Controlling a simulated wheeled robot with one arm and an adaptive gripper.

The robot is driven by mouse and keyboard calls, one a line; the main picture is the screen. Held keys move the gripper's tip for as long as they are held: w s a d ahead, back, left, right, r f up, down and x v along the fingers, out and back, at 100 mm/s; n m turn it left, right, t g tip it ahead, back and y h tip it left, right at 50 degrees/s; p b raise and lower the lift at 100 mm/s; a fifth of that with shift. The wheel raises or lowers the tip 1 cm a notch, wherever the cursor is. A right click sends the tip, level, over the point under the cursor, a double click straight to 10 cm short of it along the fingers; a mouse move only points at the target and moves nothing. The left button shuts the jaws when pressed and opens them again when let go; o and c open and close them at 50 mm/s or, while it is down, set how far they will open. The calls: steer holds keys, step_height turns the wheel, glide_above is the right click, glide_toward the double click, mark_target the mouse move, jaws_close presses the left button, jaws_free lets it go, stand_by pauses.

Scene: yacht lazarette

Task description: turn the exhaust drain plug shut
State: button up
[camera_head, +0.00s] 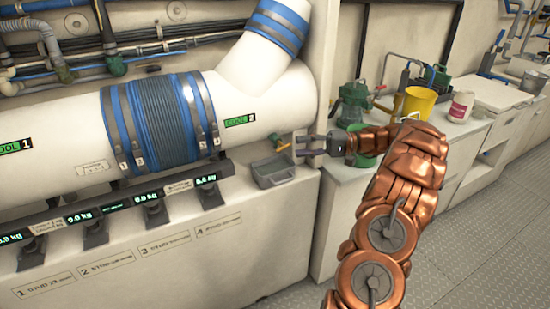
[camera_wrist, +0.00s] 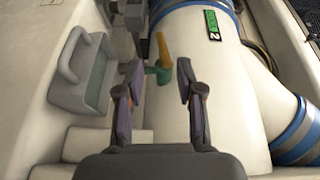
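The exhaust drain plug (camera_head: 278,142), a small brass and green fitting, sticks out low on the white exhaust pipe (camera_head: 262,95), near its right end. In the wrist view the plug (camera_wrist: 161,62) shows an orange-brass handle above a green part, seen in the gap between my fingers and beyond their tips. My gripper (camera_head: 304,145) is just right of the plug in the head view. Its fingers are spread apart with nothing between them, as the wrist view of my gripper (camera_wrist: 158,78) shows. No contact with the plug is visible.
A grey tray (camera_head: 274,177) with a handle sits below the plug; it also shows in the wrist view (camera_wrist: 72,90).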

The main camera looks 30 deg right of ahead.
mark_target(281, 145)
steer(key=b+x, duration=0.6)
steer(key=x, duration=0.2)
steer(key=shift+a+b, duration=0.4)
steer(key=shift+a, duration=0.05)
stand_by(0.7)
steer(key=shift+w, duration=0.1)
